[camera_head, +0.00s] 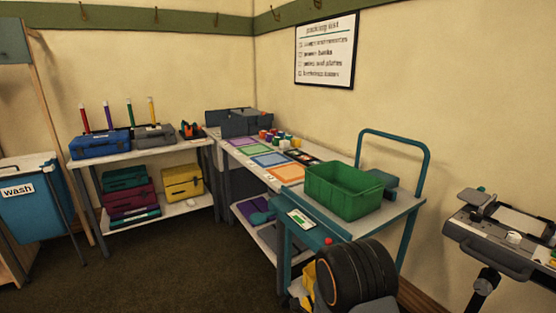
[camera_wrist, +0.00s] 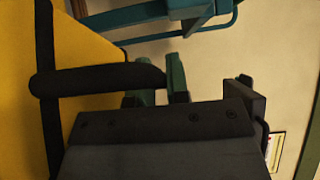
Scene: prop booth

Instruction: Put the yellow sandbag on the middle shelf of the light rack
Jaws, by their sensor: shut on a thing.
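The yellow sandbag (camera_wrist: 90,45) fills the left of the wrist view, with black straps and a black handle. My gripper (camera_wrist: 160,84), dark with green finger parts, is shut at the end of that handle; the exact grip is partly hidden. In the head view a small yellow patch (camera_head: 304,288) shows at the bottom beside my dark arm parts and may be the same bag. I cannot identify the light rack for sure; a light wooden frame (camera_head: 58,120) stands at the left edge, mostly cut off, and no middle shelf shows.
A teal cart with a green crate (camera_head: 345,189) stands close ahead. Behind it is a long table with coloured mats (camera_head: 270,159). A left bench holds a blue case (camera_head: 100,144), with a yellow case (camera_head: 183,182) below. A blue wash bin (camera_head: 28,205) stands left. Dark floor is open at centre left.

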